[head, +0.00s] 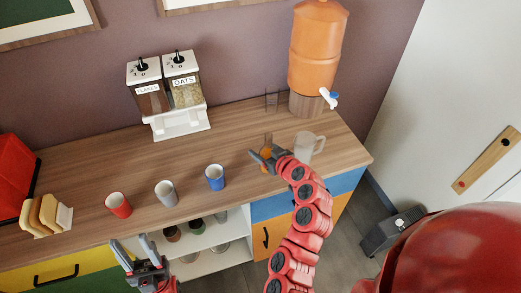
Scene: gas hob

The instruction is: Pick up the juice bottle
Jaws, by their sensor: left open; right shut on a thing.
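The juice bottle (266,150), a small clear vessel with orange contents, is on the right part of the wooden counter, partly hidden by my gripper. My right gripper (264,157) is shut on the bottle, its fingers around the body. Whether the bottle's base touches the counter cannot be told from this view. My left gripper (136,248) is open and empty, low in front of the counter's front edge.
A glass pitcher (306,147) stands close right of the bottle, with an orange dispenser (318,50) behind. Red (119,205), grey (167,193) and blue (215,177) cups stand to the left. A cereal dispenser (180,122) is at the back.

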